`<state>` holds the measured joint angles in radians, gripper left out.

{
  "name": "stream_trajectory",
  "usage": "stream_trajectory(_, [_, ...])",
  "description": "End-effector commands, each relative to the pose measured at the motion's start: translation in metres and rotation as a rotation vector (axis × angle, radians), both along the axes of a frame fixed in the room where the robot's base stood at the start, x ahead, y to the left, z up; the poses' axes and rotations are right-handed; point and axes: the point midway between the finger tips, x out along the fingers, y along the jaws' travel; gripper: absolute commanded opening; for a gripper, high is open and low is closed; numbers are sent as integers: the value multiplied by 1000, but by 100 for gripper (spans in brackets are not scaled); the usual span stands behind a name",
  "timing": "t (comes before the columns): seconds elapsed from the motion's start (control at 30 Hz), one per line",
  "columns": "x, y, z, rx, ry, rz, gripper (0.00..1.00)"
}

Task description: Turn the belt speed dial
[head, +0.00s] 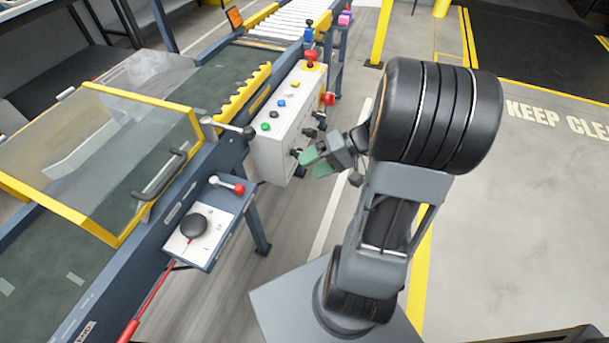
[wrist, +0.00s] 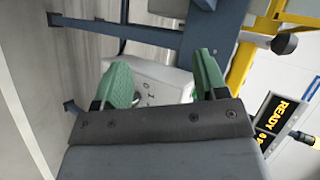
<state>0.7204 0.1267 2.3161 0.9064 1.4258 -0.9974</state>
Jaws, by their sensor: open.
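The white control box (head: 285,125) stands beside the conveyor, with coloured buttons on its sloped top. Several dark knobs (head: 309,132) stick out of its right face; which one is the belt speed dial I cannot tell from labels. My gripper (head: 312,160), with green finger pads, is open beside the lowest of these knobs, close to the box face. I cannot tell whether it touches that knob. In the wrist view my gripper (wrist: 162,64) is open, with a white box face (wrist: 165,78) bearing small dark marks between the fingers.
A clear yellow-framed guard (head: 100,150) covers the belt at left. An orange READY display (wrist: 280,115) shows in the wrist view.

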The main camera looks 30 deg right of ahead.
Motion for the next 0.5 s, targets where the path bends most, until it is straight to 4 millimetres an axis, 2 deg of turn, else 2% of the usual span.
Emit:
stream_trajectory(0.03, [5, -18, -37, 78, -55, -66, 66])
stream_trajectory(0.2, [17, -72, -77, 237, -291, -262, 66])
stream_trajectory(0.4, [17, -115, -100, 292, -472, -418, 66])
stream_trajectory(0.5, [19, -121, -104, 297, -513, -449, 66])
